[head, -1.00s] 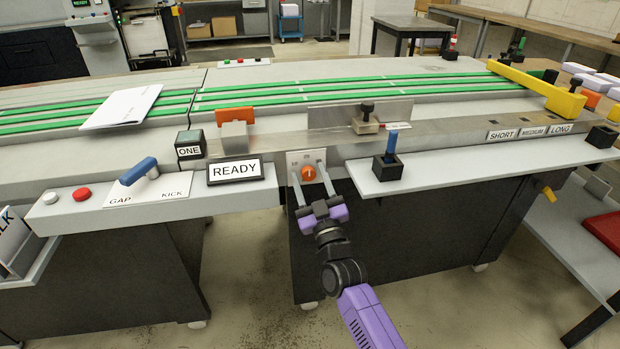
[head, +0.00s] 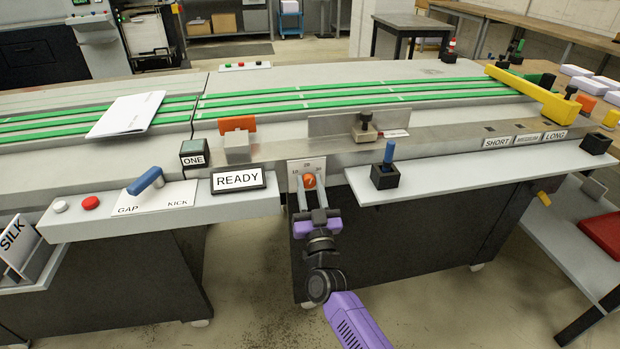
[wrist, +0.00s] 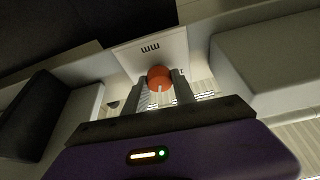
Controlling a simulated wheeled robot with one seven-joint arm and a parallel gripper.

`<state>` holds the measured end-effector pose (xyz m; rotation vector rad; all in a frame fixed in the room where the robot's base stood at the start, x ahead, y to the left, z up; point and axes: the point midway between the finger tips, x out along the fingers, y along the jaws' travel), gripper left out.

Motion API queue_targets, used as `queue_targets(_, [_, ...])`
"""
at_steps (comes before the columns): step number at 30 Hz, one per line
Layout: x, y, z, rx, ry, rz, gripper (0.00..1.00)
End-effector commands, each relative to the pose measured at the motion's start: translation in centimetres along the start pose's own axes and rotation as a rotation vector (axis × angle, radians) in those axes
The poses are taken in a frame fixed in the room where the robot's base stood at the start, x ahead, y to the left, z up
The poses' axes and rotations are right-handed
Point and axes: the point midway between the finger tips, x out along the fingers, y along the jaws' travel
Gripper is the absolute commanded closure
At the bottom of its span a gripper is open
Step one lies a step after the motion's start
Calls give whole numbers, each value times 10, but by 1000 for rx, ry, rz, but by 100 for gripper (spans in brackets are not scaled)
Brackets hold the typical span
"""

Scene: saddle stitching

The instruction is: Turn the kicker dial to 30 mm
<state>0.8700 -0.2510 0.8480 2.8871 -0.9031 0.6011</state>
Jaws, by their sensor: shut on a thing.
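The kicker dial is a round orange knob (head: 309,181) with a pale mark, on a white scale plate (head: 294,164) on the machine's front. The plate's numbers are too small to read surely. The knob also shows in the wrist view (wrist: 158,72), where "mm" on the plate (wrist: 150,48) appears upside down. My gripper (head: 309,189) is shut on the knob, with one grey finger at each side. In the wrist view the fingers (wrist: 161,88) flank the knob and hide its sides. The mark's exact reading cannot be told.
A READY sign (head: 238,180) stands left of the dial, near the blue GAP/KICK lever (head: 146,181). A grey shelf (head: 450,186) juts out to the right, with a blue-handled peg in a black block (head: 385,176). The floor in front is free.

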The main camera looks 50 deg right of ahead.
Motion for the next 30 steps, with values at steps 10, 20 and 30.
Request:
queue_targets(10, [1,-2,-3,302,-1,124,100])
queue_targets(20, [0,-2,-2,537,0,223,100])
queue_targets(30, [0,-1,-1,662,0,275,100])
